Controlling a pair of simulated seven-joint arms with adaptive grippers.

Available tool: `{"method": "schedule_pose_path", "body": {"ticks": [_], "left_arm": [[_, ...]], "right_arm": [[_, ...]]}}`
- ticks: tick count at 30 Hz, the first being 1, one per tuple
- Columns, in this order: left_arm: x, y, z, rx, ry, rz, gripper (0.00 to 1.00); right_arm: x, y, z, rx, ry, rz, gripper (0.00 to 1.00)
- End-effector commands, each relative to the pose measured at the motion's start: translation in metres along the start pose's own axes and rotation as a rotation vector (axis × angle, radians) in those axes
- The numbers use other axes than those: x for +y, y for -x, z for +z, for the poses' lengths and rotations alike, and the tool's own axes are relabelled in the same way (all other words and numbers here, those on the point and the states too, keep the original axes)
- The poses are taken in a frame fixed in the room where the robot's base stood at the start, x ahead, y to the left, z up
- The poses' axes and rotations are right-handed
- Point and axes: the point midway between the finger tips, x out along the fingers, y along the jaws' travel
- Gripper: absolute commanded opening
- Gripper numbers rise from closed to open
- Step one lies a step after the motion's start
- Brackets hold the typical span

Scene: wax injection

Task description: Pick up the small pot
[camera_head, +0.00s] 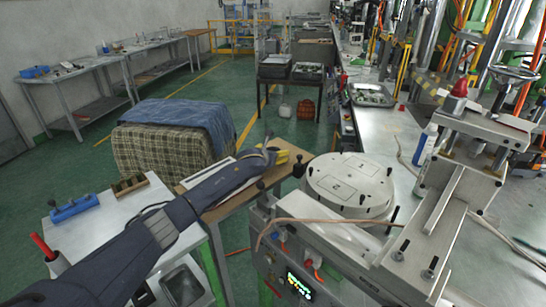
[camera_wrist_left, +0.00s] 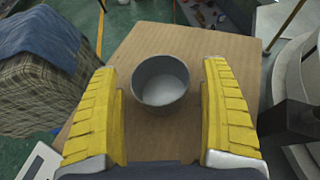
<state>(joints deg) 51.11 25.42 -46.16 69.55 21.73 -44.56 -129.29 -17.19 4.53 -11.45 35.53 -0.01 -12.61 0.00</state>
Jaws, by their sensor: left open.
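The small pot (camera_wrist_left: 150,92) is a grey, round, open-topped vessel standing upright on a light wooden table top (camera_wrist_left: 200,45) in the left wrist view. My left gripper (camera_wrist_left: 158,72) is open, with one yellow ribbed finger on each side of the pot and a visible gap on both sides. In the head view my left gripper (camera_head: 284,154) is over the wooden table, and I cannot make out the pot there. My right gripper is not in view.
A machine with a round white lid (camera_head: 350,185) stands close to the right of the wooden table. A cloth-covered stack (camera_head: 165,145) is behind the arm. A white table (camera_head: 105,225) at lower left holds a blue holder (camera_head: 75,208) and a wooden block (camera_head: 130,184).

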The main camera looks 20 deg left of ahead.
Motion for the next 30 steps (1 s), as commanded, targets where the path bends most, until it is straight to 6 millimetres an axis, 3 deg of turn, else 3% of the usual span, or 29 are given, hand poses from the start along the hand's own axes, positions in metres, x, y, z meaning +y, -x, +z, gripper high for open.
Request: {"method": "schedule_pose_path", "body": {"ticks": [2, 17, 30], "left_arm": [[-0.0001, 0.0001, 0.0, 0.0, 0.0, 0.0, 0.8], [0.0, 0.0002, -0.0003, 0.001, 0.0, 0.0, 0.22], [0.0004, 0.0018, 0.0045, 0.0, 0.0, 0.0, 0.2]], "right_arm": [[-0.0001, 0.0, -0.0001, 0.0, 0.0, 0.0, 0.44], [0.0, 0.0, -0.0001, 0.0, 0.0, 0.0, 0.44], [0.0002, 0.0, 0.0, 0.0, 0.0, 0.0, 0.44]]}}
